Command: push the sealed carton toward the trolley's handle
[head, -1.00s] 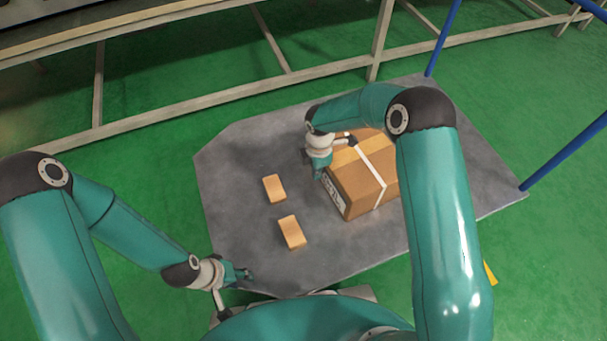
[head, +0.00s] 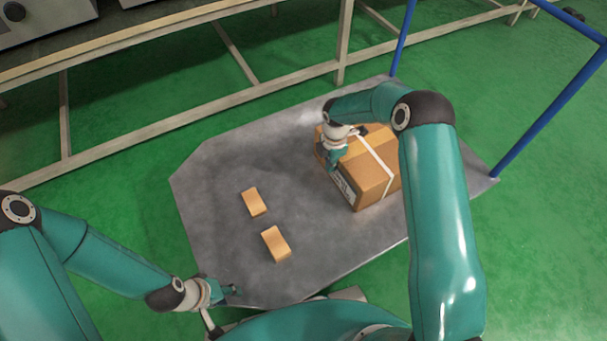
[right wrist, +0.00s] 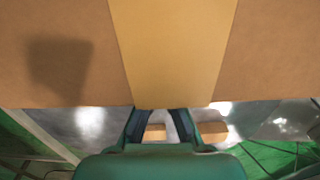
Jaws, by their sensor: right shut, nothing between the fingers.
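The sealed carton (head: 372,183), brown with a white strap and a label on its near left side, sits on the right part of the grey trolley platform (head: 215,240). My right arm hides part of it. My right gripper (head: 334,165) is shut and empty, pointing down against or very near the carton's left side; contact cannot be made out. In the right wrist view the carton's face (right wrist: 60,60) with a tan tape band fills the top. The trolley's blue handle (head: 545,130) rises at the right end. My left gripper (head: 232,290) is at the platform's near left edge, holding nothing visible.
Two small tan boxes, one farther (head: 254,202) and one nearer (head: 276,244), lie on the platform left of the carton. A metal-framed bench (head: 200,110) runs behind the trolley. The platform between carton and handle is partly hidden by my right arm.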

